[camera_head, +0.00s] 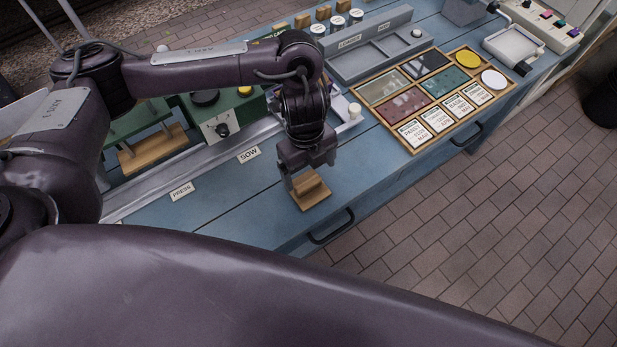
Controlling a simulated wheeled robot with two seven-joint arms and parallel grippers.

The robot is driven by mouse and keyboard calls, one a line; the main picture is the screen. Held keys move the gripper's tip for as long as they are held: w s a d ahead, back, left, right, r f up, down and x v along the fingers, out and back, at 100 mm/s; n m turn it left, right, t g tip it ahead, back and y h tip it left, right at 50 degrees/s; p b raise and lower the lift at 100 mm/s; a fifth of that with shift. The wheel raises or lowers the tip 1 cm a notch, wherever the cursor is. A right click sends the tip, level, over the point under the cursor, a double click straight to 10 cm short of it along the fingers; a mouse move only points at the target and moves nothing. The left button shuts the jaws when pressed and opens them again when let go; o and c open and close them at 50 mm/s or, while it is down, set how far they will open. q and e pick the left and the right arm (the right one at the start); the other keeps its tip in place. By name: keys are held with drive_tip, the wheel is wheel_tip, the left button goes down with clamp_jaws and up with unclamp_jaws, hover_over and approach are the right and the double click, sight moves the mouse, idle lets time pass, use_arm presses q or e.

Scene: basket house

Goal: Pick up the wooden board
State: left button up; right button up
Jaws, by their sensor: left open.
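A small light-brown wooden board (314,200) with a raised wooden grip lies on the blue bench top near its front edge. My left gripper (309,184) points down right over it, its fingers at the raised grip. The jaws are open, and I cannot tell whether a finger touches the wood. The gripper hides the back part of the board. My right gripper is out of view.
Another wooden piece (153,150) is by the green machine at left. A wood-framed tray (408,146) of colored tiles and label cards lies right of my gripper. A dark handle (331,228) juts from the bench front.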

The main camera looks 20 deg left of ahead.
sight(308, 183)
use_arm(q)
drive_tip(key=shift+s+f, duration=0.25)
drive_tip(key=shift+f, duration=0.65)
drive_tip(key=shift+a+f, duration=0.15)
drive_tip(key=shift+f, duration=0.55)
wheel_tip(308, 183, down, 3)
drive_tip(key=shift+r, duration=0.1)
drive_tip(key=shift+c, duration=1)
drive_tip(key=c, duration=0.6)
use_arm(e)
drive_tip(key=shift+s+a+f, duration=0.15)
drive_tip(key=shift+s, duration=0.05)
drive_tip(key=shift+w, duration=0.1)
